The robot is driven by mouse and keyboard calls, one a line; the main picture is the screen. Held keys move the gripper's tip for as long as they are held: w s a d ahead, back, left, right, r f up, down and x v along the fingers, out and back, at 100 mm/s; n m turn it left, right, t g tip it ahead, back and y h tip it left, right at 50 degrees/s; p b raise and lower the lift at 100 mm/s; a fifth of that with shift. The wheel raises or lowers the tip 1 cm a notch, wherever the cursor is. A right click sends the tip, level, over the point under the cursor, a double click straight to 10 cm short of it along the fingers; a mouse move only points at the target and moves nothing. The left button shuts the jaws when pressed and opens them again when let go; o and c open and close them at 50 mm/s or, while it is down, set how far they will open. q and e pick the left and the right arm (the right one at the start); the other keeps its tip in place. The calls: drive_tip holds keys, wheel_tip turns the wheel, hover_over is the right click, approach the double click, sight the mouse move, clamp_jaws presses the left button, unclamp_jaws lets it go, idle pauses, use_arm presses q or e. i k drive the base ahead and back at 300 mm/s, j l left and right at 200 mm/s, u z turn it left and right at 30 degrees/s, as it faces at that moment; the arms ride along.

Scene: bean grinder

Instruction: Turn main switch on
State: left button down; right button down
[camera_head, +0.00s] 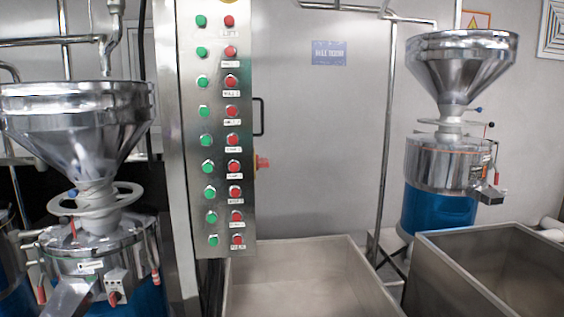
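A steel control panel (213,130) stands upright left of centre, with a column of green buttons (204,82) and a column of red buttons (232,82), most with small labels too small to read for certain. A red switch knob with some yellow behind it (262,162) sticks out from the panel's right side, partly hidden by the panel edge; its position cannot be told. I cannot tell from the picture which control is the main switch. Neither of my grippers is in view.
A grinder with a steel hopper (78,115) stands at the left, another with a hopper (462,65) and blue base at the right. Steel bins (300,255) (430,270) stand below. A black handle (259,116) and a vertical pipe (388,130) are right of the panel.

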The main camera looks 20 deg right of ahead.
sight(260, 162)
drive_tip(key=i+l, duration=0.15)
drive_tip(key=l, duration=0.2)
drive_tip(key=i+l, duration=0.2)
drive_tip(key=l, duration=0.15)
drive_tip(key=i+l, duration=0.15)
drive_tip(key=l, duration=0.2)
drive_tip(key=i+l, duration=0.15)
drive_tip(key=l, duration=0.2)
drive_tip(key=l+z, duration=0.5)
drive_tip(key=j, duration=0.1)
